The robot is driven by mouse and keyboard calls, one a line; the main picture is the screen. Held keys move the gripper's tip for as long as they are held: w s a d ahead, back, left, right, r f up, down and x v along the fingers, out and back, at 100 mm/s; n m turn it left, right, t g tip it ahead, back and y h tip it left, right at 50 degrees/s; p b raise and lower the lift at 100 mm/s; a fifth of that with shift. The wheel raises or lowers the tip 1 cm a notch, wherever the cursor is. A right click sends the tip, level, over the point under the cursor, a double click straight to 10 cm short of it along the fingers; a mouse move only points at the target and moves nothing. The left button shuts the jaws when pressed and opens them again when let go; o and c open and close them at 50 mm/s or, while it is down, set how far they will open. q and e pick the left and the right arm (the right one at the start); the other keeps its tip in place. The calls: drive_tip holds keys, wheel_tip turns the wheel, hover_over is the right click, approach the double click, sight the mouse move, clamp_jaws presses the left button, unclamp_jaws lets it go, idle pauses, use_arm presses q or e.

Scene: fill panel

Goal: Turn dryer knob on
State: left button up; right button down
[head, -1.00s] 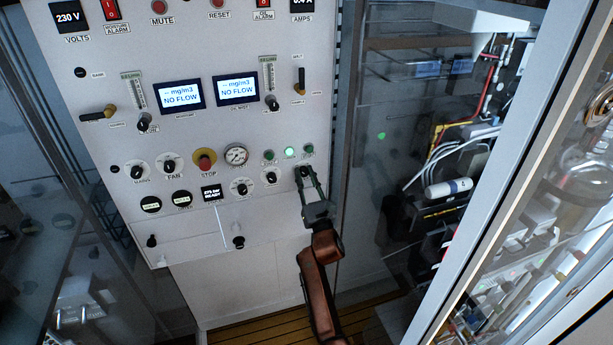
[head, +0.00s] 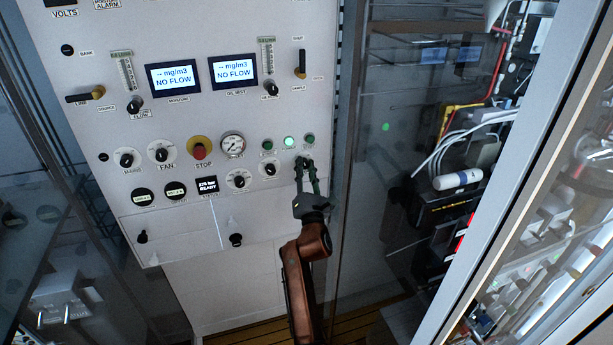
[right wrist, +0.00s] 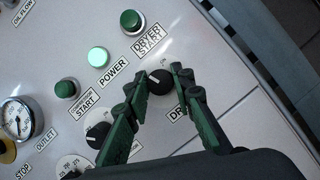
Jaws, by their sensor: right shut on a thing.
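The dryer knob (right wrist: 160,82) is a small black round knob with a white pointer mark, which points toward the upper left in the right wrist view. Its label is partly hidden, showing only "DR". My right gripper (right wrist: 158,84) has its green fingers on either side of the knob and is shut on it. In the head view my right gripper (head: 305,165) reaches up to the lower right of the white panel (head: 200,125), and its fingertips mostly hide the knob. My left gripper is not in view.
Above the knob are a dark green dryer start button (right wrist: 132,20), a lit power button (right wrist: 98,57) and a compressor start button (right wrist: 66,89). Another black knob (right wrist: 97,134) is close to the left finger. A glass-sided cabinet (head: 400,130) stands right of the panel.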

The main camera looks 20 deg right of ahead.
drive_tip(key=m+g+h+b, duration=0.1)
drive_tip(key=m, duration=0.3)
drive_tip(key=shift+f+h, duration=0.1)
drive_tip(key=shift+h, duration=0.3)
drive_tip(key=m+g, duration=0.1)
drive_tip(key=m, duration=0.2)
drive_tip(key=shift+a+r+h, duration=0.1)
drive_tip(key=shift+r+h, duration=0.1)
drive_tip(key=shift+h, duration=0.2)
drive_tip(key=m+g+p, duration=0.1)
drive_tip(key=m, duration=0.1)
drive_tip(key=m+p, duration=0.1)
drive_tip(key=m, duration=0.1)
drive_tip(key=shift+r+g+h, duration=0.15)
drive_tip(key=shift+g+h, duration=0.15)
drive_tip(key=shift+g, duration=0.1)
drive_tip(key=shift+m+g+p, duration=0.5)
drive_tip(key=shift+m+p, duration=1)
drive_tip(key=shift+m, duration=0.2)
drive_tip(key=shift+f, duration=0.2)
drive_tip(key=c, duration=1.7)
unclamp_jaws()
drive_tip(key=shift+o, duration=0.2)
drive_tip(key=shift+r, duration=0.1)
